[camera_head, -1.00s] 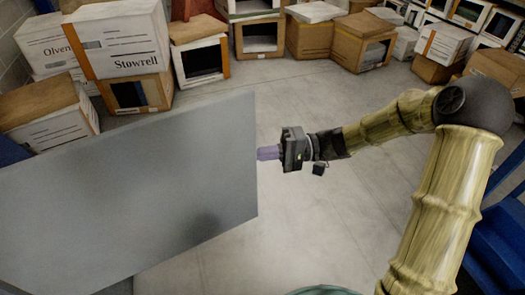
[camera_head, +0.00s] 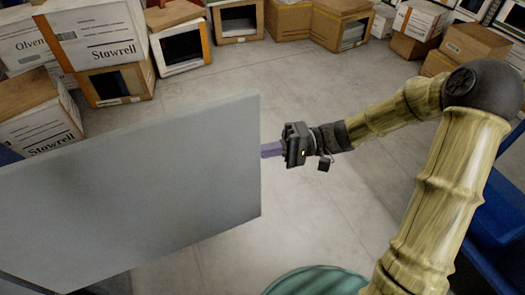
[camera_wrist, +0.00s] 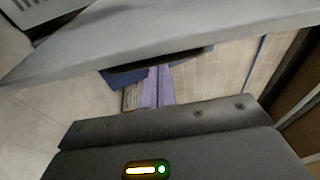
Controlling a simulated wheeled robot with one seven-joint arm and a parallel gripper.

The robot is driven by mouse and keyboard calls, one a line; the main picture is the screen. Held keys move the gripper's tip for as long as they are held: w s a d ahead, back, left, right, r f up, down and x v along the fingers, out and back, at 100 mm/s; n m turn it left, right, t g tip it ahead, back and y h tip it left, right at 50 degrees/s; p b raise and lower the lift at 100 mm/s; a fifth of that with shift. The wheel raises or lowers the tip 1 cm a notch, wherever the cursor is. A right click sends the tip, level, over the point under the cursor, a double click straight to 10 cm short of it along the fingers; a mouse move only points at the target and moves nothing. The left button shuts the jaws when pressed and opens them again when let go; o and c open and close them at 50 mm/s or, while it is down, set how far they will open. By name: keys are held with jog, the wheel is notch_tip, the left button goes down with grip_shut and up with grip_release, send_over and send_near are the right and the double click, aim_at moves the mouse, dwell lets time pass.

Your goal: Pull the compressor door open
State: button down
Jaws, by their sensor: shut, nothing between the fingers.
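The compressor door is a flat grey panel (camera_head: 130,200) that fills the left of the head view, standing swung out with its free edge toward the middle. My gripper (camera_head: 271,149) is at that right edge, its purple fingers pointing left, with the tips partly hidden behind the panel. In the wrist view the grey door (camera_wrist: 170,32) crosses the top as a broad slanted slab, and my shut purple fingers (camera_wrist: 152,88) reach toward its underside. They hold nothing. I cannot tell whether they touch the door.
Cardboard and white boxes (camera_head: 103,45) are stacked along the back left, and more boxes (camera_head: 475,42) stand at the back right. Blue structure (camera_head: 497,225) stands at the right edge. The concrete floor (camera_head: 335,90) between is clear.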

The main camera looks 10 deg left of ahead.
jog(key=w+p+v, duration=0.1)
jog(key=p+v, duration=0.1)
jog(key=v, duration=0.7)
jog(key=shift+w+a, duration=0.2)
jog(key=shift+w, duration=0.1)
